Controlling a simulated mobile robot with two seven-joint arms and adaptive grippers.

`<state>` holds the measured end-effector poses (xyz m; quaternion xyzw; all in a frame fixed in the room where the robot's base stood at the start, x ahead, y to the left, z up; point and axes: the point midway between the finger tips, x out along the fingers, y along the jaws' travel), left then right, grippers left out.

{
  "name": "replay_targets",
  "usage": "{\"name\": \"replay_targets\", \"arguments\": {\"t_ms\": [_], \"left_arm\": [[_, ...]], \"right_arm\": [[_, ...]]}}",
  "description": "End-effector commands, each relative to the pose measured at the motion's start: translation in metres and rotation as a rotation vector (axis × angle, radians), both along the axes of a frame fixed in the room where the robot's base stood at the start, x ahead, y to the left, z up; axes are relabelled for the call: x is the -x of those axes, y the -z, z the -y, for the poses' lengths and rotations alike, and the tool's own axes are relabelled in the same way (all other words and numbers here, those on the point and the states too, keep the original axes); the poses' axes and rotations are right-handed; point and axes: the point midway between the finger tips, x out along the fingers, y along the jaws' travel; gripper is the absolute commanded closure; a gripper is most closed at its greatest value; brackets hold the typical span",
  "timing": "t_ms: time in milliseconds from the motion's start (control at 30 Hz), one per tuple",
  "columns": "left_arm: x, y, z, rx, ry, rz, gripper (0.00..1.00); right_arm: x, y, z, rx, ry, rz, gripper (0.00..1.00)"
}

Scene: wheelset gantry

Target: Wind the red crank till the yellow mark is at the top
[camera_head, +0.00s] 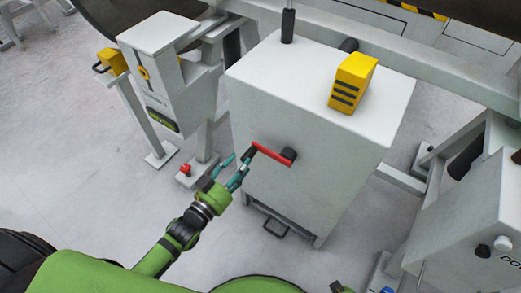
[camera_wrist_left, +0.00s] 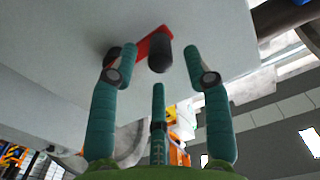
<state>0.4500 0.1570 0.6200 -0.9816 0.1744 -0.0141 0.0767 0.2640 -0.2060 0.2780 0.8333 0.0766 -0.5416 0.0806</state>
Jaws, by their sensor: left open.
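The red crank (camera_head: 272,153) sits on the front face of the white cabinet (camera_head: 262,106). Its arm runs left from a black hub to a dark grip near my left gripper (camera_head: 238,169). In the left wrist view, the crank's red arm (camera_wrist_left: 154,41) and black grip (camera_wrist_left: 159,55) show ahead, between the upper fingertips of my left gripper (camera_wrist_left: 160,66). The teal fingers are spread open and hold nothing. I cannot tell whether they touch the grip. A yellow mark (camera_head: 143,73) shows on the smaller box at left; I cannot tell if it is the task's mark. My right gripper is not in view.
A yellow block with black stripes (camera_head: 353,83) stands on the cabinet top. A smaller white box (camera_head: 162,37) on a post stands at left, with a red button (camera_head: 185,169) low beside it. Another grey box (camera_head: 478,216) is at right.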

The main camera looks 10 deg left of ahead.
Motion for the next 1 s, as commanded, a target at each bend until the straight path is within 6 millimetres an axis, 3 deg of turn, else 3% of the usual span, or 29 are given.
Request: {"name": "replay_targets", "arguments": {"t_ms": [400,800,833,933,1000], "left_arm": [[-0.055,-0.001,0.020,0.000,-0.001,0.002,0.51],[-0.064,0.000,0.023,-0.001,-0.001,-0.002,0.51],[-0.064,0.000,0.023,-0.001,-0.001,-0.002,0.59],[-0.064,0.000,0.023,-0.001,-0.001,-0.002,0.99],[-0.064,0.000,0.023,-0.002,-0.001,-0.001,1.00]], "right_arm": [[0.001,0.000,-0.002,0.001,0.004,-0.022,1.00],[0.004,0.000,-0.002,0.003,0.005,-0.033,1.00],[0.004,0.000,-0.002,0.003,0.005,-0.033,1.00],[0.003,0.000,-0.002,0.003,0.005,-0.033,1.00],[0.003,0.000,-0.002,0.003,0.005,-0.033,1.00]]}}
